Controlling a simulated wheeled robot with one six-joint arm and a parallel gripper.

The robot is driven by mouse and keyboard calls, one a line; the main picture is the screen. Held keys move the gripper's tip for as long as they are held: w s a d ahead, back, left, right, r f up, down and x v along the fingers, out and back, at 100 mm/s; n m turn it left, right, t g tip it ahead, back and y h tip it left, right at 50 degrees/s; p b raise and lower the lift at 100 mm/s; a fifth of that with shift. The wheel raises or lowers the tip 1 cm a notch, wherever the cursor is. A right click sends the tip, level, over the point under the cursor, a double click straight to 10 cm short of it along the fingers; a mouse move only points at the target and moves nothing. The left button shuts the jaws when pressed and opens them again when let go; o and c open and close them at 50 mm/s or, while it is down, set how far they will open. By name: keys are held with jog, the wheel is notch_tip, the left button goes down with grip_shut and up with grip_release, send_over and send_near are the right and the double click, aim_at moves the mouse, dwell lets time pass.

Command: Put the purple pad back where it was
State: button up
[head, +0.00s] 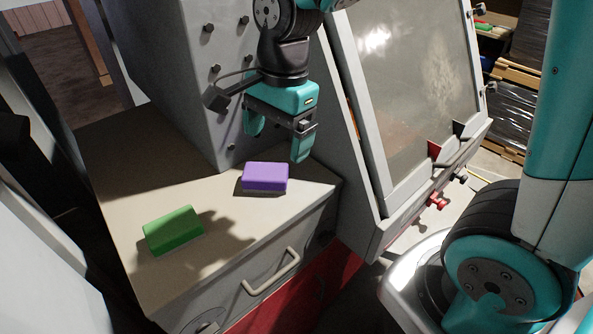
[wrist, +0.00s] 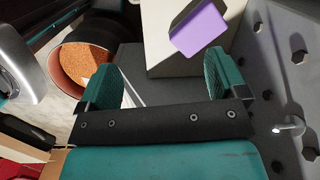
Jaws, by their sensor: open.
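The purple pad (head: 265,177) lies on the beige cabinet top (head: 110,170), near its right end. In the wrist view the purple pad (wrist: 200,30) shows at the top, beyond the fingertips and to the right of the middle. My gripper (head: 277,140) is open and empty, above and a little behind the pad in the head view. In the wrist view my gripper (wrist: 170,78) has its two teal fingers spread, with nothing between them. The pad is apart from both fingers.
A green pad (head: 173,231) lies on the cabinet top at the front left. A grey panel with dark knobs (head: 205,80) rises behind my gripper. A drawer handle (head: 271,272) sticks out at the front. A round container of orange bits (wrist: 85,65) shows in the wrist view.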

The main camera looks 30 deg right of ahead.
jog(key=s+a+r+n+y, duration=0.1)
jog(key=s+a+n, duration=0.1)
jog(key=s+n, duration=0.5)
jog(key=s+a+r+n+y, duration=0.1)
jog(key=s+n, duration=0.6)
jog(key=n, duration=0.7)
jog(key=shift+a+r+y, duration=0.4)
jog(key=shift+a+r, duration=0.2)
jog(key=shift+r, duration=0.1)
